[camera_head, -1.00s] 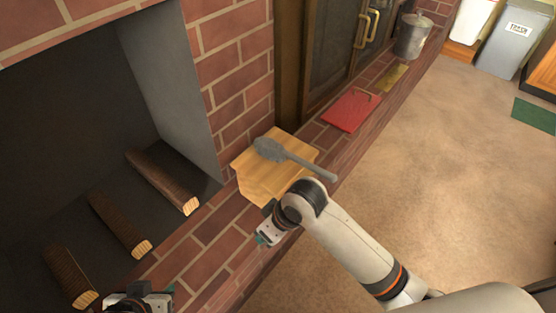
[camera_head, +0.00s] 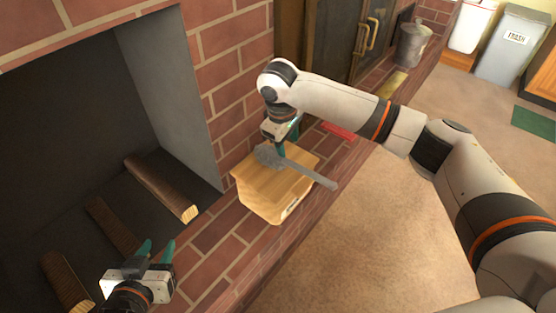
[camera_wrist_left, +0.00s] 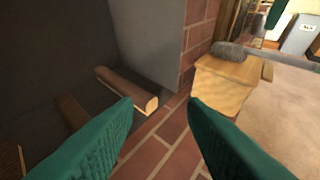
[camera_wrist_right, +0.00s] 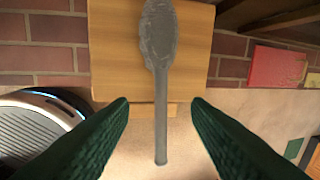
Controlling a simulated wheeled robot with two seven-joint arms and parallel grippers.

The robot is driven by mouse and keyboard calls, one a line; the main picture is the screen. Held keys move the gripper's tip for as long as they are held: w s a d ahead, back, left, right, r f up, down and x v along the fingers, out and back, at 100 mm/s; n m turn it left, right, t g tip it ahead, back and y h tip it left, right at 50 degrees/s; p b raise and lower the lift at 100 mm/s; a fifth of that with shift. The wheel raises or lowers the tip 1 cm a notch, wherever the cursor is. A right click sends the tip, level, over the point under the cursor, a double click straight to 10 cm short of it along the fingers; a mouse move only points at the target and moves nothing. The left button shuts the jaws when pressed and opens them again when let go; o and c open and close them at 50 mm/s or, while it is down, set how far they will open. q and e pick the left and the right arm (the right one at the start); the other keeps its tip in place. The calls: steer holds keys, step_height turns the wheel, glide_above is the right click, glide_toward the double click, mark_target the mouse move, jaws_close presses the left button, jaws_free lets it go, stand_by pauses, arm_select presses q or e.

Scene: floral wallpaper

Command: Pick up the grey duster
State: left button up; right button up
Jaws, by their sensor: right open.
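The grey duster (camera_head: 290,163) lies on top of a light wooden box (camera_head: 262,196), with its handle sticking out past the box's right edge. My right gripper (camera_head: 277,148) is above the box at the duster's head end. In the right wrist view the duster (camera_wrist_right: 161,75) runs between my open green fingers (camera_wrist_right: 160,108), its handle pointing toward the bottom; I cannot tell the height gap. My left gripper (camera_head: 158,246) is open and empty over the brick hearth at the lower left. The duster's head (camera_wrist_left: 229,51) also shows in the left wrist view.
Several logs (camera_head: 160,187) lie in the dark fireplace at left. A red object (camera_head: 339,131), a yellow object (camera_head: 391,83) and a metal pot (camera_head: 412,43) are along the brick ledge (camera_head: 217,231).

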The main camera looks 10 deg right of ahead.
mark_target(291, 161)
steer(key=f, duration=0.1)
steer(key=f+b, duration=0.1)
steer(key=f, duration=0.2)
steer(key=shift+w+d+f+b, duration=0.3)
steer(key=shift+d+f+b, duration=0.05)
steer(key=shift+d+f, duration=0.05)
steer(key=shift+d+f+b, duration=0.1)
steer(key=shift+f+b, duration=0.2)
steer(key=shift+f, duration=0.3)
steer(key=f, duration=0.1)
steer(key=f+b, duration=0.2)
steer(key=f, duration=0.1)
steer(key=shift+w+d, duration=0.35)
steer(key=shift+f, duration=0.2)
arm_select(q)
step_height(291, 161, up, 17)
steer(key=d+t+h, duration=0.2)
steer(key=t+h, duration=0.2)
steer(key=t, duration=0.9)
steer(key=shift+s+d+m, duration=0.25)
steer(key=shift+s+m, duration=0.05)
steer(key=shift+s, duration=0.15)
steer(key=shift+f, duration=0.15)
arm_select(e)
jaws_close()
steer(key=shift+r, duration=0.1)
